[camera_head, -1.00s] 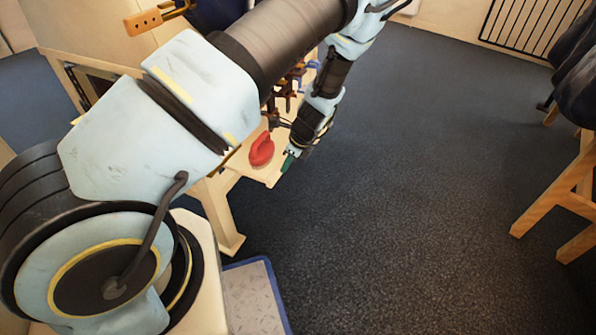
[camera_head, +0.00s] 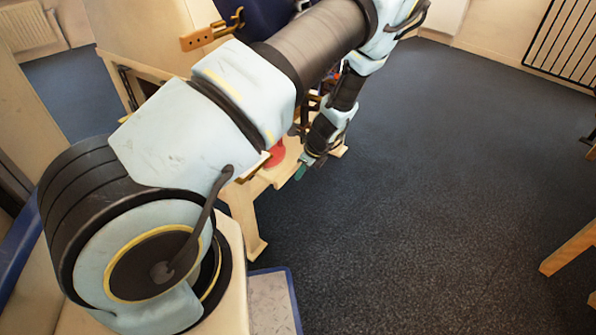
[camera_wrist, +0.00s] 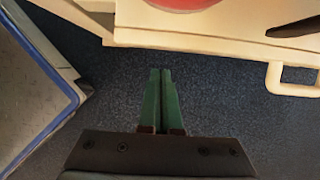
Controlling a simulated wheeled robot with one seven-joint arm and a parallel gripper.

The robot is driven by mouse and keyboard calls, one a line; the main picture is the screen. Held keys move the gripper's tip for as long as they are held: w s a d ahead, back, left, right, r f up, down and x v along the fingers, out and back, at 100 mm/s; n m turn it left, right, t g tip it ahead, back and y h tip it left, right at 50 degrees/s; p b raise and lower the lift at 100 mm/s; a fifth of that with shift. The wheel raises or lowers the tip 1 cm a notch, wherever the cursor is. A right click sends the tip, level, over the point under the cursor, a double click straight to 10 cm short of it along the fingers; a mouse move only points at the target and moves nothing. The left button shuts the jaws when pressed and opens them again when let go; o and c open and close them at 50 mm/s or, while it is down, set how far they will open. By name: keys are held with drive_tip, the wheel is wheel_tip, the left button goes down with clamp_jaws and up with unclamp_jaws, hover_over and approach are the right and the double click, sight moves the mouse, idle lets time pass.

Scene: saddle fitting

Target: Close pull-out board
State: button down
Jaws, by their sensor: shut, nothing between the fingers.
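The pull-out board (camera_head: 283,172) is a pale wooden board sticking out of the wooden bench, partly hidden behind my arm. In the wrist view its pale edge (camera_wrist: 190,42) runs across the top, with a red object (camera_wrist: 185,3) on it. The red object also shows in the head view (camera_head: 276,154). My gripper (camera_head: 301,172) is at the board's outer end in the head view. In the wrist view its green fingers (camera_wrist: 161,75) are together and empty, pointing at the board's edge with a small gap of floor showing between. I cannot tell contact from the head view.
A pale loop handle (camera_wrist: 292,80) sticks out at the right of the wrist view. A blue-edged mat or panel (camera_head: 272,302) lies low beside my base. A wooden stool leg (camera_head: 568,248) stands at the right. The dark floor between is clear.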

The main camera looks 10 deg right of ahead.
drive_tip(key=s+d+f+p+v, duration=0.1)
drive_tip(key=p+v, duration=0.1)
drive_tip(key=v, duration=0.9)
drive_tip(key=w+d+f+t+y+b, duration=0.3)
drive_tip(key=w+d+b, duration=1.15)
drive_tip(key=b, duration=0.55)
drive_tip(key=b+x, duration=0.4)
drive_tip(key=x, duration=0.6)
drive_tip(key=shift+a+r, duration=0.15)
